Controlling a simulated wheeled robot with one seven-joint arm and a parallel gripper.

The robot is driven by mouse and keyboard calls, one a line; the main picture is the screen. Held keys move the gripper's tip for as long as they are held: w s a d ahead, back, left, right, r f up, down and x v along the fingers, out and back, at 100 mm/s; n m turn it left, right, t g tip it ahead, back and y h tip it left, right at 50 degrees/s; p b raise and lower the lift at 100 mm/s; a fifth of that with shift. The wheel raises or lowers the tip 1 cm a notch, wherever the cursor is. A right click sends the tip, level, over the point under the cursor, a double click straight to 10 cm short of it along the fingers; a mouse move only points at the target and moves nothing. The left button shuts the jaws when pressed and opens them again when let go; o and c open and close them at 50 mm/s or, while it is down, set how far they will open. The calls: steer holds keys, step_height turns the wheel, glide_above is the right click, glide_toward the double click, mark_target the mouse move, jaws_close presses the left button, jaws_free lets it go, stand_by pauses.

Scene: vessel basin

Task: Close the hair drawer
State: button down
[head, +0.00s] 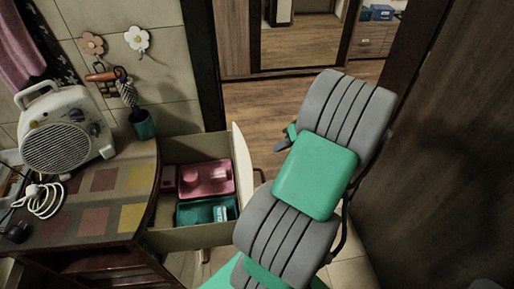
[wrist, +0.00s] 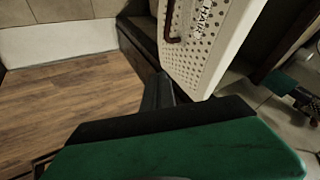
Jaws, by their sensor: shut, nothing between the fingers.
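The hair drawer (head: 190,238) stands pulled out from the cabinet in the head view. Its pale front panel (head: 242,160) is seen nearly edge-on there. In the wrist view, the panel (wrist: 212,48) is white and perforated, with a label reading HAIR and a red-brown handle (wrist: 170,22). My gripper (wrist: 160,88) is shut and empty. Its dark fingertips appear just in front of the panel's lower edge; I cannot tell whether they touch. In the head view, a grey and green piece beside my arm, right of the panel, may be part of the gripper.
A pink tray (head: 206,178) and a teal tray (head: 208,211) lie inside the drawer. A white fan heater (head: 66,130), a cable (head: 42,200) and a teal cup (head: 143,124) are on the cabinet top (head: 128,185). Wooden floor (head: 245,112) lies beyond the doorway.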

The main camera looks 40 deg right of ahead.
steer(key=w+a+f+p, duration=0.2)
steer(key=w+a+f, duration=0.3)
steer(key=w+f, duration=0.1)
steer(key=shift+w+a+f, duration=0.2)
steer(key=shift+a+f, duration=0.15)
steer(key=shift+f, duration=0.35)
